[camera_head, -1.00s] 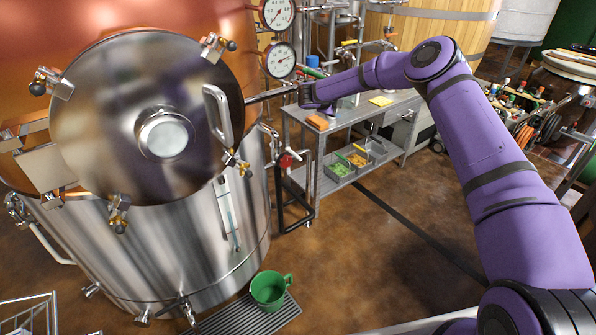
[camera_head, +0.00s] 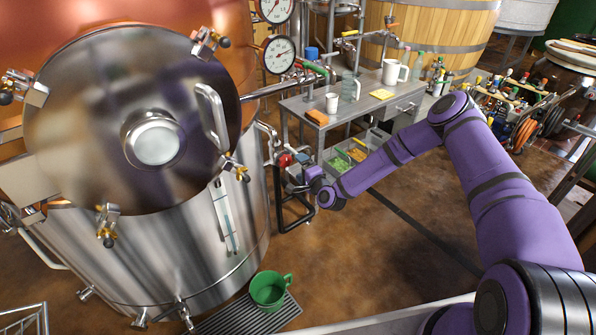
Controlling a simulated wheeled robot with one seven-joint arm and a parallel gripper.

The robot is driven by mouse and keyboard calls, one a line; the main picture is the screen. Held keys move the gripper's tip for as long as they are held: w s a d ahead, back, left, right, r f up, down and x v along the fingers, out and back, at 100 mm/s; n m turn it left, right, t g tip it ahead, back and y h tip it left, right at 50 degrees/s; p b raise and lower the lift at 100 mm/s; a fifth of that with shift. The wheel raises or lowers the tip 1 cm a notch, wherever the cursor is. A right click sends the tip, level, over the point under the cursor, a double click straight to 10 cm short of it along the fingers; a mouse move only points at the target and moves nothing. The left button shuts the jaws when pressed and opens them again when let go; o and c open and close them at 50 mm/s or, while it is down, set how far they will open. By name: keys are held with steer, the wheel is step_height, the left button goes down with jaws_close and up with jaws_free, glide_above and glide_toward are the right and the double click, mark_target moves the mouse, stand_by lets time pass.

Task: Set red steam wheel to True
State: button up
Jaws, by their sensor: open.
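The red steam wheel (camera_head: 285,160) sits on dark piping at the right side of the big steel vessel. It is small in the picture, and which way it is turned I cannot tell. My gripper (camera_head: 294,175) is at the end of the purple arm, just below and to the right of the wheel. It is open, with nothing seen between its fingers. The fingers are small and partly lost against the pipes, so I cannot tell whether they touch the wheel.
The steel vessel (camera_head: 165,250) with its round lid fills the left. A metal workbench (camera_head: 350,115) with mugs and trays stands behind my arm. A green bucket (camera_head: 267,290) stands on a floor grate below. The brown floor at centre right is clear.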

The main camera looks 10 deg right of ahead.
mark_target(287, 163)
steer(key=shift+n+g+y, duration=0.3)
steer(key=shift+n+y, duration=0.1)
steer(key=shift+y, duration=0.4)
steer(key=shift+w+a+f, duration=0.2)
steer(key=shift+w+a, duration=2.3)
